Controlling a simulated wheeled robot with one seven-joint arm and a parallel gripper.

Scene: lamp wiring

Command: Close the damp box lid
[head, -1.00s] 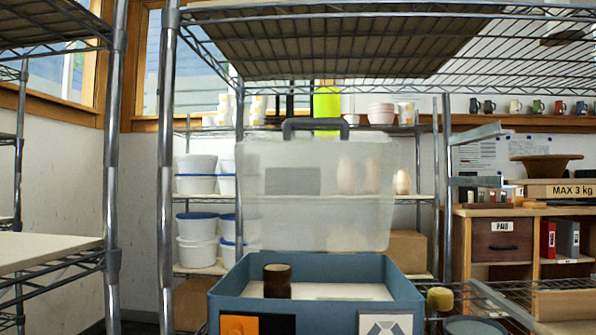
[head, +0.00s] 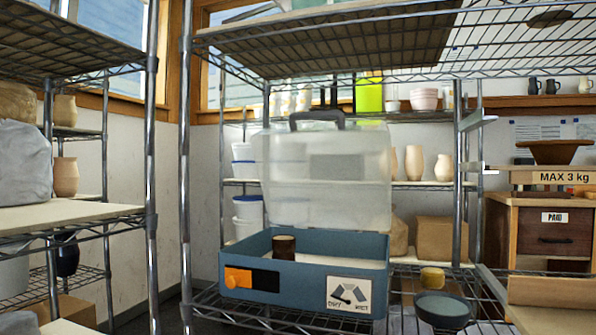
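The damp box (head: 302,285) is a blue bin on a wire shelf, with an orange latch or knob (head: 238,278) and a dial label (head: 349,294) on its front. Its clear lid (head: 330,185) stands open, upright at the back, with a grey handle (head: 317,119) on its top edge. A dark brown cup (head: 284,246) stands inside the box near the left front, on a white floor. My gripper is not in view.
A yellow-topped piece (head: 432,277) and a dark round bowl (head: 443,309) sit right of the box. Wire shelving is above, with posts (head: 186,160) to the left. A wooden cabinet (head: 545,235) and a weighing stand marked MAX 3 kg are at right.

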